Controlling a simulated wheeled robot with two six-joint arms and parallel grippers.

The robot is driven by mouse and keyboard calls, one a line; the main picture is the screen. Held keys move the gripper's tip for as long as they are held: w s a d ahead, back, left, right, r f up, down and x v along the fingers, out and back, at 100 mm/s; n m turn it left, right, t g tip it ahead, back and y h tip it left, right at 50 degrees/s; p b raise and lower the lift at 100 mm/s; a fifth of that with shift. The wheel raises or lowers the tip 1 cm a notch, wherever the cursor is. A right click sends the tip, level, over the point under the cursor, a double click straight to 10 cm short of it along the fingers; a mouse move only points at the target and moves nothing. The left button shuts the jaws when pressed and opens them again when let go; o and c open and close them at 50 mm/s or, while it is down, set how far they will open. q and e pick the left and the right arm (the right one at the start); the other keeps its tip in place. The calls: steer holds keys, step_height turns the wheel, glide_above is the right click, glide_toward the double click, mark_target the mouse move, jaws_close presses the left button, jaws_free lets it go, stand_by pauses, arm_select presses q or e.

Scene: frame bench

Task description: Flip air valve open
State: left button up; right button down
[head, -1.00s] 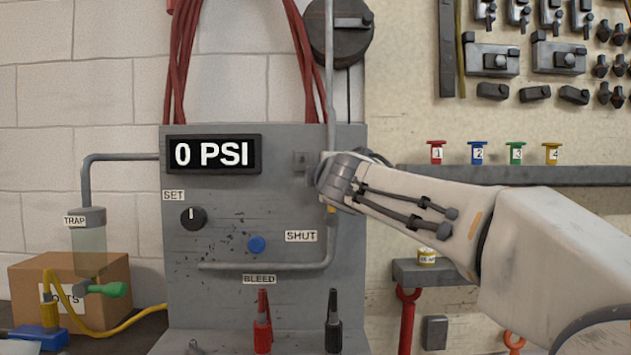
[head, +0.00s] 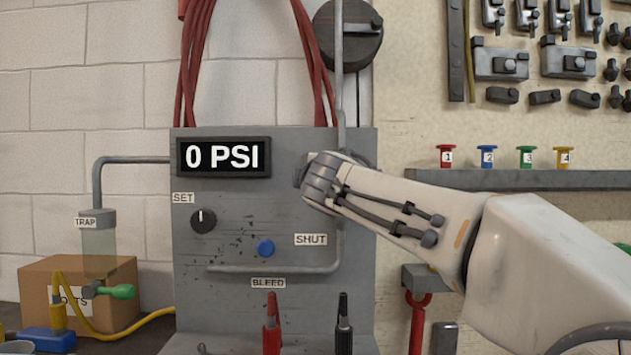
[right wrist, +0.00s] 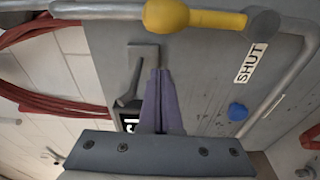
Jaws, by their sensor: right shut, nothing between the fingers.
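The air valve's yellow handle (right wrist: 195,18) shows at the top of the right wrist view. It lies along the grey pipe (right wrist: 100,9), with a grey hub at one end. My right gripper (right wrist: 160,72) is shut and empty. Its fingertips are in front of the grey panel (right wrist: 205,80), apart from the handle and close beside a small grey bracket (right wrist: 142,55). I cannot tell whether they touch the bracket. In the head view, my right gripper (head: 322,182) covers the valve, and its fingertips are hidden. My left gripper is out of view.
The gauge (head: 223,157) reads 0 PSI. The panel also has a set knob (head: 203,219), a blue button (head: 265,248) and a SHUT label (head: 311,240). A shelf (head: 480,180) with coloured numbered pieces is at the right. Red hoses (head: 195,60) hang above.

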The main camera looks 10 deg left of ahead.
steer(key=b+v, duration=0.2)
steer(key=v, duration=0.6)
steer(key=shift+s+d, duration=0.2)
steer(key=shift+d, duration=0.1)
steer(key=shift+r, duration=0.1)
steer(key=s+d+f+m+g+h, duration=0.1)
steer(key=s+d+f+m+g, duration=0.15)
steer(key=f, duration=0.75)
steer(key=s+d+f+m+g+h, duration=0.2)
steer(key=s+d+f+g, duration=0.1)
steer(key=f, duration=0.7)
steer(key=s+d+f+m+g+h, duration=0.1)
steer(key=s+d+f+m+g, duration=0.15)
steer(key=f, duration=0.75)
steer(key=s+d+f+m+g+h, duration=0.1)
steer(key=s+d+f+m+g, duration=0.25)
steer(key=s+f, duration=0.65)
steer(key=s+d+f+m+g, duration=0.3)
steer(key=s+d+f+g, duration=0.3)
steer(key=s, duration=0.5)
step_height(320, 180, up, 20)
steer(key=s+a+p, duration=0.1)
steer(key=p, duration=2)
steer(key=shift+m, duration=0.35)
